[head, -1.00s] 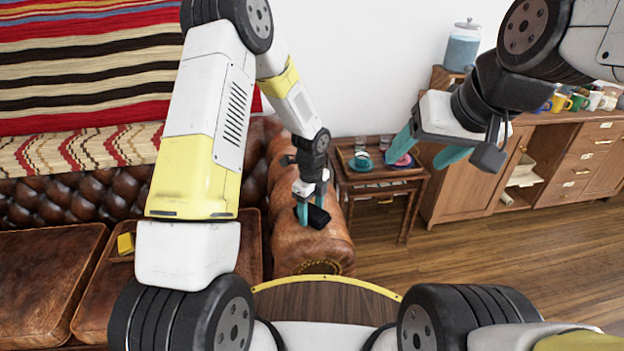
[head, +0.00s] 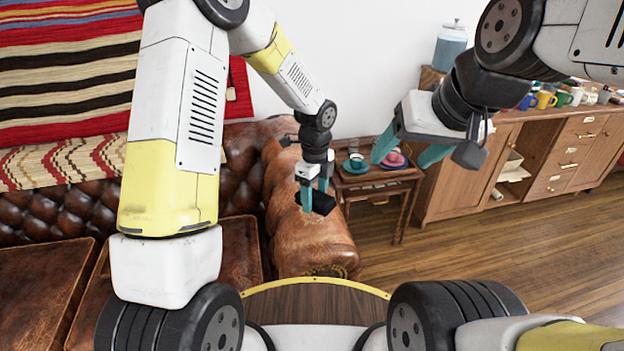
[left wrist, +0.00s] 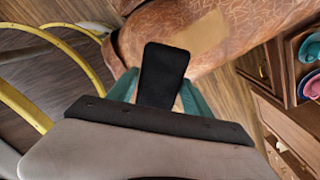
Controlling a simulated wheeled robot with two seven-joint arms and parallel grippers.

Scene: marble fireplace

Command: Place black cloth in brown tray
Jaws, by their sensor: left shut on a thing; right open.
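The black cloth (head: 322,204) is a small dark piece between the teal fingers of my left gripper (head: 314,190), which is shut on it. Both appear over the rolled leather sofa arm; I cannot tell whether the cloth touches it. In the left wrist view the cloth (left wrist: 163,72) stands out flat and dark from between the fingers. A brown wooden tray (head: 378,182) sits on the side table right of and beyond my left gripper, holding cups and saucers. My right gripper (head: 409,151) is open and empty, and in the head view overlaps the tray's right side.
A teal saucer with a cup (head: 357,163) and a pink item on a blue saucer (head: 393,160) take up much of the tray. The brown leather sofa (head: 305,230) lies left of the table. A wooden cabinet (head: 455,180) with mugs stands right. The floor (head: 490,250) is clear.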

